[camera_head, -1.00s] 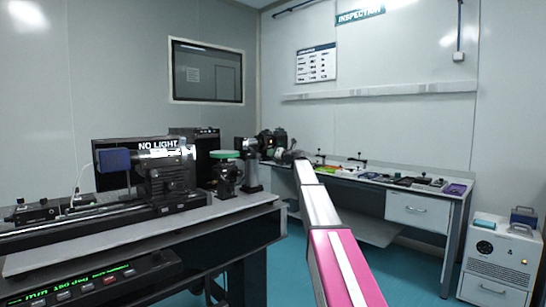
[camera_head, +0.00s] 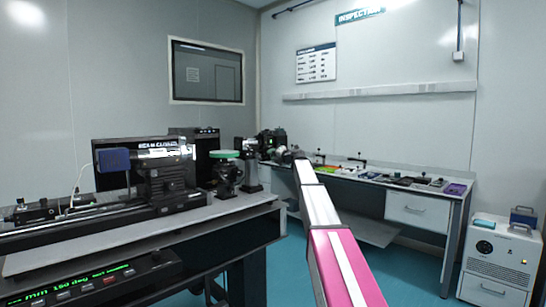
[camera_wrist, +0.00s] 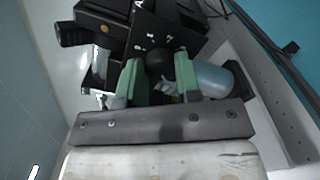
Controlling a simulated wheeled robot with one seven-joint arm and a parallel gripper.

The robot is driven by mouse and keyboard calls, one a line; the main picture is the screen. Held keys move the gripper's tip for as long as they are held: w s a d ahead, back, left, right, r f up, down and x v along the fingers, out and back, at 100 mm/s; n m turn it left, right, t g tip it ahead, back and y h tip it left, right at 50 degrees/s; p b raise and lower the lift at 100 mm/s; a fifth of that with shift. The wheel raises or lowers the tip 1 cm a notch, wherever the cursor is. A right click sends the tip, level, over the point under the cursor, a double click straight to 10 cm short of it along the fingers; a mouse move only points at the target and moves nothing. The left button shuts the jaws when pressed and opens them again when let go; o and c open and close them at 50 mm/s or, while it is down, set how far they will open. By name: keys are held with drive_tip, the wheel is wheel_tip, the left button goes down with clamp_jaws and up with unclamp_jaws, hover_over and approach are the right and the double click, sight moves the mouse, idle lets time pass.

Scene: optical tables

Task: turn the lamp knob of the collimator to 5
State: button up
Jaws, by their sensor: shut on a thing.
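In the wrist view, my gripper (camera_wrist: 159,82) has two green fingers shut on a round dark knob (camera_wrist: 159,64). The knob sits at the face of a black housing (camera_wrist: 160,33) with small screws, which I take to be the collimator. The knob's scale and pointer cannot be read here. In the head view, my arm reaches to the far end of the left table, where its dark wrist end (camera_head: 272,142) is small. The fingers and knob cannot be made out there.
A monitor (camera_head: 112,180) stands behind a black instrument (camera_head: 166,180) on the left table (camera_head: 235,207). A green-topped stand (camera_head: 225,172) is near the arm's end. A back bench (camera_head: 372,180) holds several small parts. A white cabinet (camera_head: 500,262) stands at right.

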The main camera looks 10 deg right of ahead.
drive_tip(key=shift+s+f, duration=0.1)
drive_tip(key=shift+f, duration=0.05)
drive_tip(key=o, duration=0.9)
drive_tip(key=v, duration=1)
drive_tip(key=shift+s+d, duration=0.25)
drive_tip(key=shift+s, duration=0.05)
